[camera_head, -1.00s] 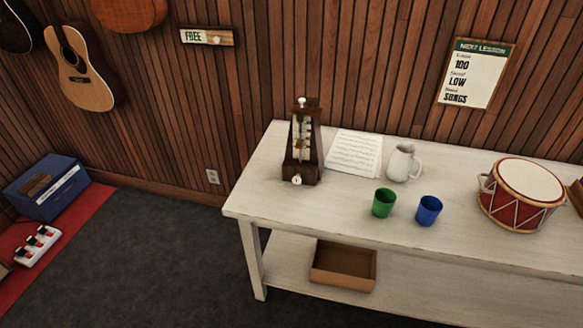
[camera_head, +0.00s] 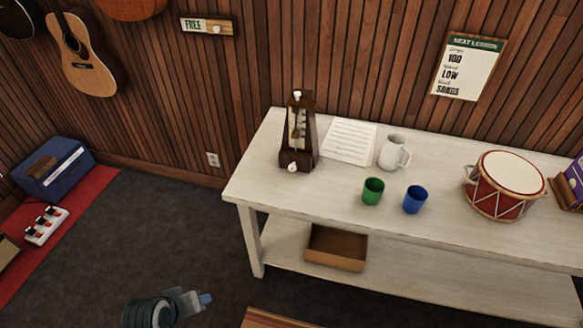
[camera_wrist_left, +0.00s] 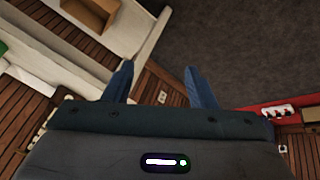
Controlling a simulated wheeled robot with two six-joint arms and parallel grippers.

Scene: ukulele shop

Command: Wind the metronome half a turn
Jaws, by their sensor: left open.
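The metronome (camera_head: 299,132) is a dark wooden pyramid with a pale face. It stands upright at the left end of the white table (camera_head: 262,182). A round white knob (camera_head: 292,167) is on its lower front, and a white piece is at its top. My left gripper (camera_head: 206,298) is low in front of the table, well apart from the metronome. In the left wrist view, its two blue fingers (camera_wrist_left: 159,82) are spread with nothing between them. My right gripper does not show.
On the table are a music sheet (camera_head: 349,142), a white jug (camera_head: 393,152), a green cup (camera_head: 373,191), a blue cup (camera_head: 414,199) and a red drum (camera_head: 503,187). A brown box (camera_head: 337,247) sits on the lower shelf.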

